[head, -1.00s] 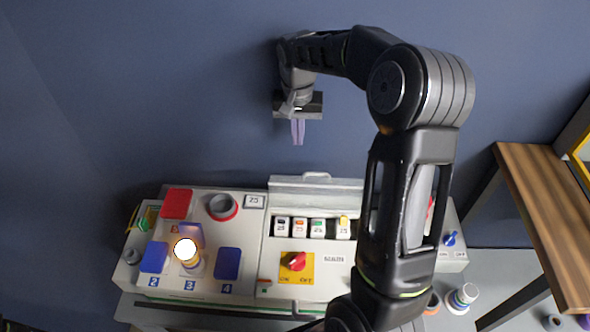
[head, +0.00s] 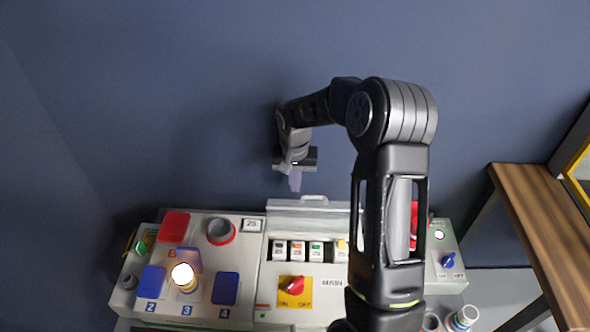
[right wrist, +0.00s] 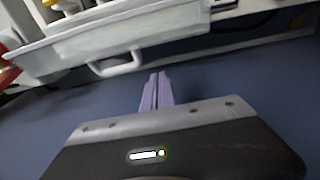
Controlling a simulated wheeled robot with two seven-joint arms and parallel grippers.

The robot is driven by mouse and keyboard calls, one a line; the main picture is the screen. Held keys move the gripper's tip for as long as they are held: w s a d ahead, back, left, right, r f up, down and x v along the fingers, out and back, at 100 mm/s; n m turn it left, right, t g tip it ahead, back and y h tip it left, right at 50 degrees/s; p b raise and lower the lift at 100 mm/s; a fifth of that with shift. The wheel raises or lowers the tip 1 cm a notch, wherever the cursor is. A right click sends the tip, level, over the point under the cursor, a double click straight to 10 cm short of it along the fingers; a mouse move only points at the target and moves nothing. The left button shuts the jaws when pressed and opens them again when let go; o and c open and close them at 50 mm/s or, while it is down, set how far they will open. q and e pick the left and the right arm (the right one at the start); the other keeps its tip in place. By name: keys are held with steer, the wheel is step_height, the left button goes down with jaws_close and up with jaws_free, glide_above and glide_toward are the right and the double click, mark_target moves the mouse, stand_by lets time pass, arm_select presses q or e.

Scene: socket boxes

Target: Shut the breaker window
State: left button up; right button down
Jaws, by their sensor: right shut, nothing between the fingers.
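The breaker window (head: 308,208) is a pale, see-through cover with a small handle (head: 313,198) on its upper edge. It stands raised behind the row of breakers (head: 298,250), which lie uncovered. In the right wrist view the window (right wrist: 150,38) and its handle (right wrist: 117,65) are at the top. My right gripper (head: 295,183) is shut and empty, its purple fingers pointing down just above and behind the handle. In the right wrist view the fingertips (right wrist: 155,82) are close to the handle, apart from it. My left gripper is not in view.
The socket box has a red rotary switch (head: 294,286) in front of the breakers. Blue socket covers (head: 225,288), a red cover (head: 174,226) and a lit bulb (head: 182,274) are at left. A wooden table (head: 540,230) stands at right. My right arm hides part of the box.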

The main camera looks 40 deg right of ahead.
steer(key=s+a, duration=0.1)
steer(key=s+a+r+p, duration=0.1)
steer(key=s, duration=0.1)
steer(key=shift+a, duration=0.25)
